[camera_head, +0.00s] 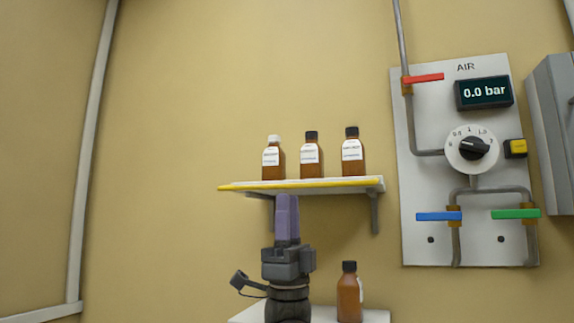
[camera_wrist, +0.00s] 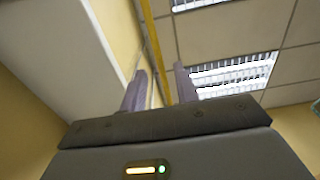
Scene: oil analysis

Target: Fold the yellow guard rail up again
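The yellow guard rail (camera_head: 320,184) runs along the front edge of the white wall shelf (camera_head: 375,179). It lies low, about level with the shelf board, and does not stand up in front of the bottles. My gripper (camera_head: 287,198) points upward just below the shelf's front edge, left of its middle. In the wrist view the two purple fingers (camera_wrist: 158,75) stand apart with nothing held between them. A yellow bar, apparently the rail (camera_wrist: 154,45), passes through the gap between them in that picture. I cannot tell whether a finger touches it.
Three brown bottles (camera_head: 311,157) stand on the shelf. Another brown bottle (camera_head: 348,292) stands on a lower white surface (camera_head: 374,316), right of my gripper. An air panel (camera_head: 415,230) with valves, dial and a 0.0 bar display is at the right. The wall left of the shelf is clear.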

